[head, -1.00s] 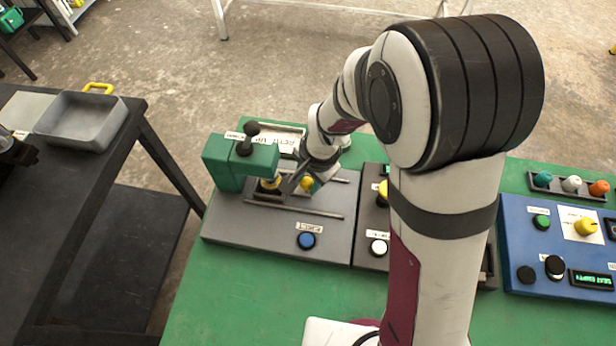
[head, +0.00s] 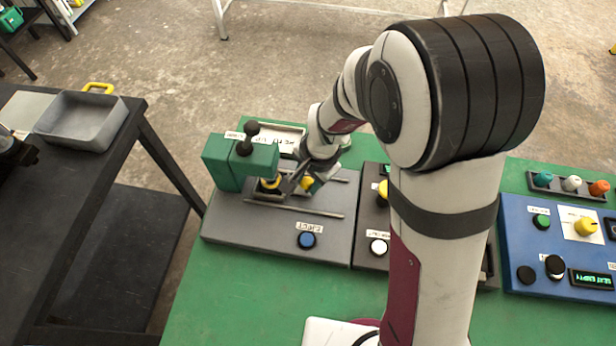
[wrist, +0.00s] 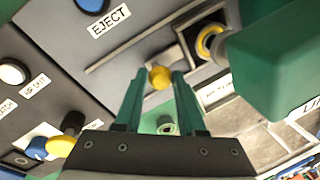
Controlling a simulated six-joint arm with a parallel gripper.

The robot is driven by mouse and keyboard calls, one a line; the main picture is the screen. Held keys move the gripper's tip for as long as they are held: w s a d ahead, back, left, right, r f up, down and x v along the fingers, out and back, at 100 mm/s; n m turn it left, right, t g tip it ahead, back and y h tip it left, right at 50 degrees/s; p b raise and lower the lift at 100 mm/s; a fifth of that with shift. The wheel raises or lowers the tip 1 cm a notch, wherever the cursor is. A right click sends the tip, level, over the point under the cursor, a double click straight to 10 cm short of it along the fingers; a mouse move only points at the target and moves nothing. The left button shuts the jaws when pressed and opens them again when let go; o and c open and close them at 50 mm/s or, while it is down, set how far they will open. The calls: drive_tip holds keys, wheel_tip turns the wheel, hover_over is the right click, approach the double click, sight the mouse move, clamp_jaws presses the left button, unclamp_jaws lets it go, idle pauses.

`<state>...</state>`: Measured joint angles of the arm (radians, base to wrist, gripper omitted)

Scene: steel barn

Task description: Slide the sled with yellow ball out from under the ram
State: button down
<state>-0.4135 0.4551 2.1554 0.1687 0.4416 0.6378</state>
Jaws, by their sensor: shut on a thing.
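The yellow ball (wrist: 160,77) is the knob at the near end of the dark sled (wrist: 188,52). My gripper (wrist: 158,80) is shut on the ball, with one green finger on each side. In the head view my gripper (head: 299,184) is low over the grey base plate, and the yellow ball (head: 308,183) shows beside its fingers. The green ram housing (head: 245,160) stands left of it, with a black knob on top. A yellow ring (wrist: 210,42) sits at the sled's far end, at the edge of the ram (wrist: 285,60). The ram hides part of it.
Two rails (head: 295,209) flank the sled's path. A blue eject button (head: 307,240) is in front. A second dark panel with a white button (head: 378,247) and a blue console (head: 560,245) stand to the right. A grey tray (head: 82,122) is on the left table.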

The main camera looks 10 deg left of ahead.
drive_tip(key=d, duration=1)
drive_tip(key=shift+d, duration=0.3)
drive_tip(key=c, duration=0.5)
unclamp_jaws()
wheel_tip(320, 180, up, 16)
drive_tip(key=s+d, duration=0.2)
drive_tip(key=s+f+n+g, duration=0.1)
drive_tip(key=s, duration=1.6)
drive_tip(key=shift+s+d, duration=0.25)
drive_tip(key=shift+d, duration=0.1)
